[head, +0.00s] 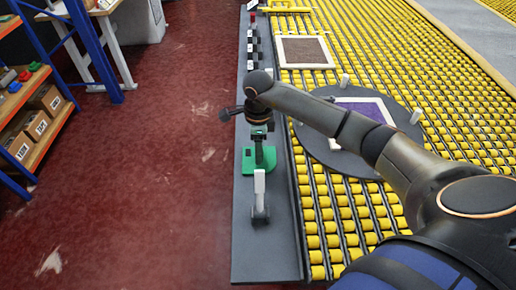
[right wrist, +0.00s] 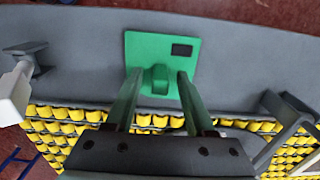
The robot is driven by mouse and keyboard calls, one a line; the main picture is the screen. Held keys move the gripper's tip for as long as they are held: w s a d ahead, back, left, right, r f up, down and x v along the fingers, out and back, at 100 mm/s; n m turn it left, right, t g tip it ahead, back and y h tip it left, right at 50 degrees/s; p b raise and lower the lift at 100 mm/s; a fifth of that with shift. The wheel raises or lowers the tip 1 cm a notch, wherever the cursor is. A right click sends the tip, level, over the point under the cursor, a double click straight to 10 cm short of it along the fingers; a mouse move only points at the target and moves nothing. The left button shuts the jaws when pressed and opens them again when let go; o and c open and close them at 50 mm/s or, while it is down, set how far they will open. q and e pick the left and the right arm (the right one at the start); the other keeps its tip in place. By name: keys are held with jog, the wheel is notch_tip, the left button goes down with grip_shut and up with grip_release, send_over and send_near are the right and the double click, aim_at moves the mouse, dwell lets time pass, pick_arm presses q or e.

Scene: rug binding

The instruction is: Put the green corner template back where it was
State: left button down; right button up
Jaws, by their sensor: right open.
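The green corner template (head: 249,166) lies flat on the grey ledge beside the roller table. It is a green plate with a raised green grip in its middle and a small dark rectangle near one corner, both clear in the right wrist view (right wrist: 150,48). My right gripper (head: 259,150) points down right over it. In the right wrist view my right gripper (right wrist: 160,78) is open, with one finger on each side of the raised grip. I cannot tell whether the fingers touch it. My left gripper is not in view.
The grey ledge (head: 247,225) carries a grey tool with a white upright part (head: 260,190) just in front of the template. Yellow rollers (head: 335,225) run alongside. A dark round plate (head: 320,150) holds a purple rug. A brown framed rug (head: 305,51) lies farther back.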

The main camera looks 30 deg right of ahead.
notch_tip(320, 180, up, 12)
jog(key=shift+b, duration=0.35)
jog(key=shift+f, duration=0.15)
dwell(0.3)
